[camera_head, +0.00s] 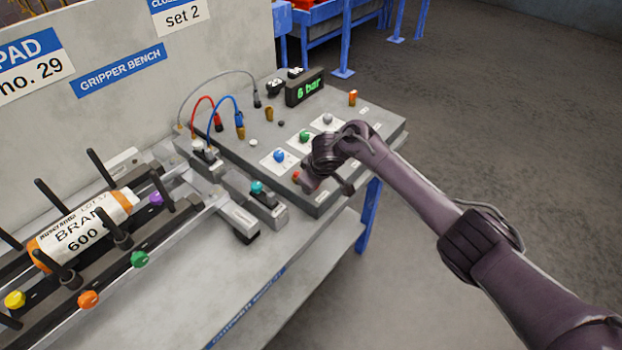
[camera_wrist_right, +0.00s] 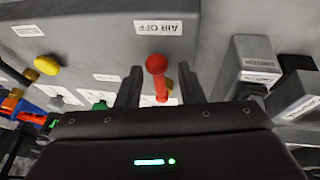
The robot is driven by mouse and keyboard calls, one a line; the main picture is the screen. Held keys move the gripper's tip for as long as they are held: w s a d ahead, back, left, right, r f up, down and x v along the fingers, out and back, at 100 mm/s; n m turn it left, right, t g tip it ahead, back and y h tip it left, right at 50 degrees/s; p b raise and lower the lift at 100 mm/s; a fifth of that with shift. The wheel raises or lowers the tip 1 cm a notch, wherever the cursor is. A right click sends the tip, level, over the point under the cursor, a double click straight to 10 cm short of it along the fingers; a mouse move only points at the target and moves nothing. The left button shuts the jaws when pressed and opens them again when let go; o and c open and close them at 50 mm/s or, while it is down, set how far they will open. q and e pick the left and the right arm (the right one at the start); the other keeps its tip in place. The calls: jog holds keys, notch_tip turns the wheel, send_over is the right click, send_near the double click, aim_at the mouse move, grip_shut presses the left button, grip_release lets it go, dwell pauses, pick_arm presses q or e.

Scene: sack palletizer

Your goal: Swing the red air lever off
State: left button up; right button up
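The red air lever (camera_wrist_right: 157,75) has a round red ball end and a red stem. In the right wrist view it stands between the two fingers of my right gripper (camera_wrist_right: 160,88), with a gap on each side. The ball end is just below a white "AIR OFF" label (camera_wrist_right: 158,27), which reads upside down. My right gripper is open. In the head view my right gripper (camera_head: 318,187) is over the near edge of the grey control panel (camera_head: 330,199), and a small red part of the lever (camera_head: 296,176) shows beside it. My left gripper is not in view.
The panel carries a blue knob (camera_head: 279,155), a green knob (camera_head: 305,136) and a display reading "6 bar" (camera_head: 305,86). A teal-topped block (camera_head: 262,195) stands left of my gripper. A sack labelled BRAN (camera_head: 84,228) lies among dark rods on the bench.

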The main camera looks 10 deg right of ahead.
jog(key=shift+w+r, duration=0.1)
jog(key=shift+r, duration=0.1)
jog(key=shift+r, duration=0.45)
jog(key=v, duration=0.6)
jog(key=shift+s+r, duration=0.25)
jog(key=shift+s, duration=0.15)
jog(key=shift+d, duration=0.15)
